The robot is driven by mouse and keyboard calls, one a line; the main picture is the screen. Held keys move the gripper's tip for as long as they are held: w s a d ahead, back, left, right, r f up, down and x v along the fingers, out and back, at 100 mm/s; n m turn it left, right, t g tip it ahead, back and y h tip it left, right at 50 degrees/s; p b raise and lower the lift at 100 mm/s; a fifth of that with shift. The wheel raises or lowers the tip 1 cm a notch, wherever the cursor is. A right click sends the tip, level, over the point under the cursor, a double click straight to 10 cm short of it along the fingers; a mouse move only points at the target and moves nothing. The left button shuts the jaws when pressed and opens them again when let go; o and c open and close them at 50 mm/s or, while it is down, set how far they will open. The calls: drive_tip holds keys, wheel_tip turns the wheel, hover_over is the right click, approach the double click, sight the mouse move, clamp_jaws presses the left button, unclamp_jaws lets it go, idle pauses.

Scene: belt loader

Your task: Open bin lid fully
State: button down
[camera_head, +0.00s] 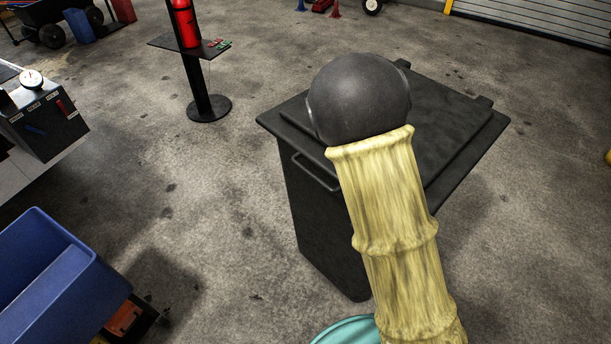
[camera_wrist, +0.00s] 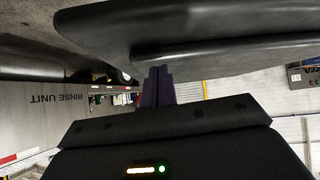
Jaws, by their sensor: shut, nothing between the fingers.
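The black bin (camera_head: 318,225) stands on the floor at the middle of the head view. Its lid (camera_head: 455,130) looks flat and closed, with a bar handle (camera_head: 315,172) on the near left side. My yellow-sleeved arm and its dark round joint cover part of the lid. My gripper is hidden in the head view. In the wrist view my gripper (camera_wrist: 158,86) has its dark fingers together, with nothing between them. Their tips are close to a large dark surface across the top, probably part of the bin or lid. I cannot tell whether they touch it.
A blue crate (camera_head: 40,290) is at the lower left, with a turquoise round rim (camera_head: 348,331) at the bottom. A stand with a red extinguisher (camera_head: 186,24) is behind left. A grey unit marked RINSE UNIT (camera_wrist: 45,100) shows in the wrist view. Floor left of the bin is clear.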

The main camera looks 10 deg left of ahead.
drive_tip(key=s+d+r+n+g+y+b, duration=0.1)
drive_tip(key=s+n+g+y+b, duration=0.1)
drive_tip(key=s, duration=0.6)
drive_tip(key=s+d+r+n+g+y+b, duration=0.1)
drive_tip(key=s+r+n+g+y+b, duration=0.1)
drive_tip(key=s, duration=0.6)
drive_tip(key=shift+r+n+g+y, duration=0.25)
drive_tip(key=shift+n+g+y, duration=0.35)
drive_tip(key=shift+g, duration=0.4)
drive_tip(key=shift+s, duration=0.1)
